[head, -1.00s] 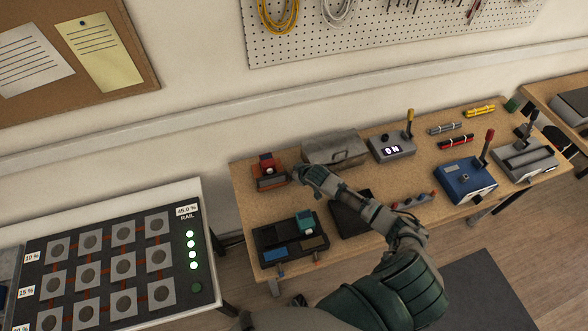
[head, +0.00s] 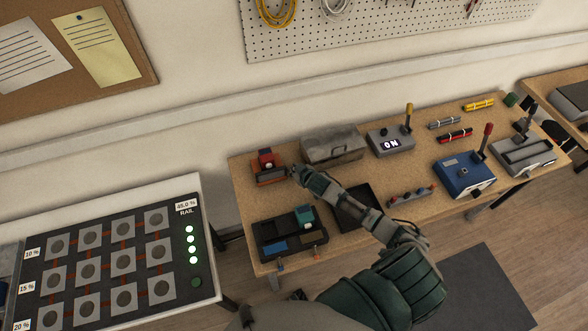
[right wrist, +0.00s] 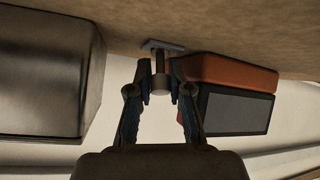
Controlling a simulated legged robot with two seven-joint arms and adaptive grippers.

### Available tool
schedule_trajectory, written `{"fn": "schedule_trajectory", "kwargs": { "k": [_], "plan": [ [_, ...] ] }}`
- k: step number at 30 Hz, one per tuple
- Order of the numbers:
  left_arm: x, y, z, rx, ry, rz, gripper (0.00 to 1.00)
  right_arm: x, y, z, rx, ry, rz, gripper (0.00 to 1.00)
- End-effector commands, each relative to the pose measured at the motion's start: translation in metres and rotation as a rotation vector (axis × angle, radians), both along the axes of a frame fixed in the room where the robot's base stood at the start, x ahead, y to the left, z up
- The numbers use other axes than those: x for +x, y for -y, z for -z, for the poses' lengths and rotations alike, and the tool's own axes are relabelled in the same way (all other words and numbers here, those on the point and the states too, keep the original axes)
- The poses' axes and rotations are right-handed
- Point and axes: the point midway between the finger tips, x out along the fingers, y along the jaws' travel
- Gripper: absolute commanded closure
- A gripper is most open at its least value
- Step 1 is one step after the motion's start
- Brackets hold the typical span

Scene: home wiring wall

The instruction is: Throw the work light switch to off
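A grey switch box (head: 391,143) with a lit "ON" display and an upright yellow-tipped lever (head: 408,115) stands at the back of the bench; no label names it as the work light switch. My right gripper (head: 294,171) is low at the back left of the bench, between a red-orange device (head: 268,168) and a grey metal case. In the right wrist view, its fingers (right wrist: 158,70) stand on either side of a short grey post (right wrist: 159,78) on a small plate. Narrow gaps seem to show beside the post. My left gripper is out of view.
The grey metal case (head: 333,146) lies between my gripper and the switch box; it also fills the left of the right wrist view (right wrist: 45,75). A black tray (head: 356,212) lies under my forearm. A blue lever box (head: 464,174) stands at right.

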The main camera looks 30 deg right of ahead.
Motion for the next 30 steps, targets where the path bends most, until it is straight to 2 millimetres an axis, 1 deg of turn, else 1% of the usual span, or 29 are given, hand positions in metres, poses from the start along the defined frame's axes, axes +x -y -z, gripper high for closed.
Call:
{"fn": "schedule_trajectory", "kwargs": {
  "k": [9,13,17,21,24,27,30],
  "plan": [
    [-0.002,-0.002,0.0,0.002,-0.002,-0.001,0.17,0.0,0.0,0.001,0.0,-0.001,-0.001,0.72],
    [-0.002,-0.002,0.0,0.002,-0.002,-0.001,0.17,-0.008,0.0,-0.004,0.0,-0.001,-0.001,0.72],
    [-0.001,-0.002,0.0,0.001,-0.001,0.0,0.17,-0.027,-0.001,-0.018,-0.001,-0.001,-0.003,0.72],
    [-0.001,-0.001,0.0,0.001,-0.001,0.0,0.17,-0.054,-0.001,-0.037,-0.001,-0.003,-0.004,0.72],
    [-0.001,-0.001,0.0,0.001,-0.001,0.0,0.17,-0.07,-0.001,-0.05,-0.001,-0.003,-0.002,0.72],
    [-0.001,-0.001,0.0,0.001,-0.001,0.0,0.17,-0.083,-0.001,-0.06,0.001,-0.002,-0.001,0.72],
    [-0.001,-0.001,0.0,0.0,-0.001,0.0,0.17,-0.091,-0.001,-0.066,-0.001,-0.003,-0.001,0.72]
  ]
}}
